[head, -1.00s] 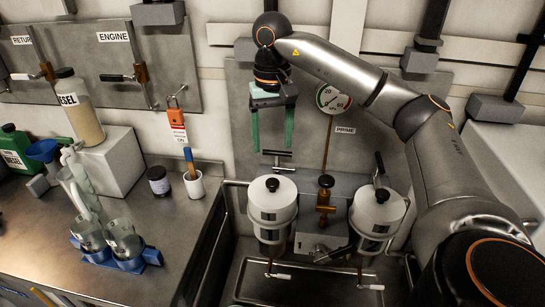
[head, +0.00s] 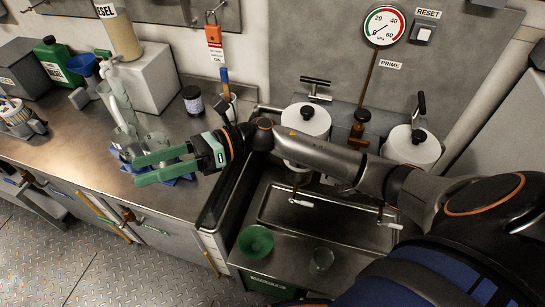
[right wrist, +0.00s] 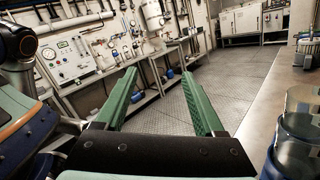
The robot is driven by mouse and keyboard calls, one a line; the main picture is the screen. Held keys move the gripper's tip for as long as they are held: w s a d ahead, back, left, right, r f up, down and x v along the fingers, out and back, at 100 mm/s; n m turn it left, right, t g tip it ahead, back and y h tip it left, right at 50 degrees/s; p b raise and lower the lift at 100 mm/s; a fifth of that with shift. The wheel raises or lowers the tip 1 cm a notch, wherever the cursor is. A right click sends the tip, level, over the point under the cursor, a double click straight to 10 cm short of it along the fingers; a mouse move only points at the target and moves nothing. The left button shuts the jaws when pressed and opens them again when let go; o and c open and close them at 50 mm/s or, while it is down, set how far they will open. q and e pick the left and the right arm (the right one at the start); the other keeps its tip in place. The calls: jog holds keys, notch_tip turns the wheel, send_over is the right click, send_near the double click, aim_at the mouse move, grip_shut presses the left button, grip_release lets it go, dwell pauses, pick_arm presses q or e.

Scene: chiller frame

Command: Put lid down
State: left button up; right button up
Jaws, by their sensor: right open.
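My right gripper (head: 140,170) is open, with its green fingers pointing left, over or close to the blue holder with clear beakers. Nothing shows between the fingers in the right wrist view (right wrist: 157,92). Two white canisters stand at the back of the steel tray: the left canister (head: 305,122) and the right canister (head: 410,150). Each has a white top with a black knob. I see no separate loose lid. My right arm hides the lower part of the canisters. My left gripper is in neither view.
A clear beaker (head: 157,142) stands on the counter behind the fingers, and a dark jar (head: 193,99) stands behind it. A green funnel-like bowl (head: 255,242) and a clear glass (head: 322,259) are in front of the tray. A gauge (head: 385,25) is on the wall.

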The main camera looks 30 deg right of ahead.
jog(key=w+d+f+m+t+h, duration=0.1)
jog(key=d+f+m+t+h, duration=0.5)
jog(key=m, duration=1)
jog(key=w+d+f+m+t+h, duration=0.15)
jog(key=f+m+t+h, duration=0.55)
jog(key=m, duration=0.9)
jog(key=s+d+f+m+g+h, duration=0.2)
jog(key=s+d+f+m+g, duration=0.1)
jog(key=s+f+m, duration=0.4)
jog(key=s+d+f+m+g+h, duration=0.1)
jog(key=s+d+f+m+g, duration=0.2)
jog(key=s+f+m, duration=0.4)
jog(key=s+d+f, duration=0.1)
jog(key=s+f, duration=0.2)
jog(key=f, duration=0.3)
jog(key=shift+f+h, duration=0.15)
jog(key=shift+h, duration=0.25)
